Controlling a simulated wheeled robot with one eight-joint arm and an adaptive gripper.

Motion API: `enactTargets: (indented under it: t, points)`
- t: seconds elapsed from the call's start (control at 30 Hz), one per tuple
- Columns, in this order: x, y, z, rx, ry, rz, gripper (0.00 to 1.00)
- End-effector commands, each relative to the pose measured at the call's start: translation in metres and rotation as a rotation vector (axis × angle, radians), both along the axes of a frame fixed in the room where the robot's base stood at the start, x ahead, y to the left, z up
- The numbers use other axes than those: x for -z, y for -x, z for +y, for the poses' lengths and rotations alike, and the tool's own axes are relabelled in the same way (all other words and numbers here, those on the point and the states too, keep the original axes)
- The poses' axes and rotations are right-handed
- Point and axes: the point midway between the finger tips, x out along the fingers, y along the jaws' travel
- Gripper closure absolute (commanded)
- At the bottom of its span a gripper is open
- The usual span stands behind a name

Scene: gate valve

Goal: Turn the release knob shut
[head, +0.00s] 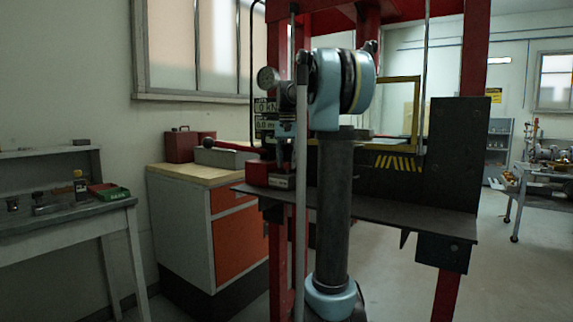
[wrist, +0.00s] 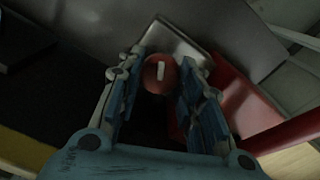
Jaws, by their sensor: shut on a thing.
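The release knob (wrist: 160,75) is round and red with a short white mark on its face. It shows in the wrist view between the blue-padded fingers of my gripper (wrist: 163,80). The white mark points nearly straight up in that view. My gripper is shut on the knob, one finger on each side. In the head view my gripper (head: 284,145) is small and reaches down near a red block (head: 258,174) on the press. My own arm covers part of that area, and I cannot make out the knob there.
A red press frame (head: 474,60) stands around the arm, with a dark table (head: 420,217) and a dark upright plate (head: 460,145). A round gauge (head: 267,78) is left of my arm. A cabinet (head: 180,220) and a grey workbench (head: 65,225) stand to the left.

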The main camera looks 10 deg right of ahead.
Motion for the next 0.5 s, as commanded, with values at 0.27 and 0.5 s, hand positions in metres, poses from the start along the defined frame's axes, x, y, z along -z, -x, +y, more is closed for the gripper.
enactTargets:
  t: [0.27,0.5]
  points:
    - [-0.0002,-0.0008,0.0008,0.248,0.0,-0.001,0.9]
    - [-0.0003,-0.0011,0.0013,0.414,-0.001,-0.002,0.9]
